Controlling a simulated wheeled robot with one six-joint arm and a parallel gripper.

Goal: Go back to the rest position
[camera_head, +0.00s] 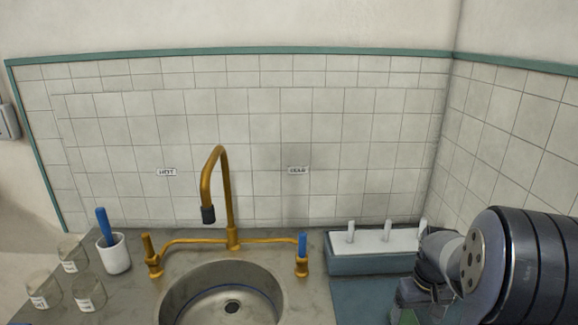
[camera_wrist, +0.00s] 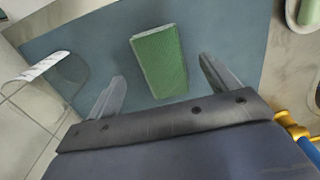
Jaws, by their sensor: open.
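My gripper (camera_wrist: 162,70) shows in the wrist view with its two grey fingers spread apart and nothing held between them. A green block (camera_wrist: 161,62), like a sponge, lies on the blue-grey mat (camera_wrist: 225,40) beyond the fingers, in line with the gap. How far below the fingers it is, I cannot tell. In the head view my dark arm comes in from the lower right, over the mat (camera_head: 365,295); the fingertips are not clearly visible there.
A glass vessel (camera_wrist: 65,75) with a label stands left of the fingers. A teal rack (camera_head: 370,262) with white pegs is by the wall. Left are the sink (camera_head: 180,300), gold tap (camera_head: 230,200), white cup (camera_head: 115,258) and glass beakers (camera_head: 72,255).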

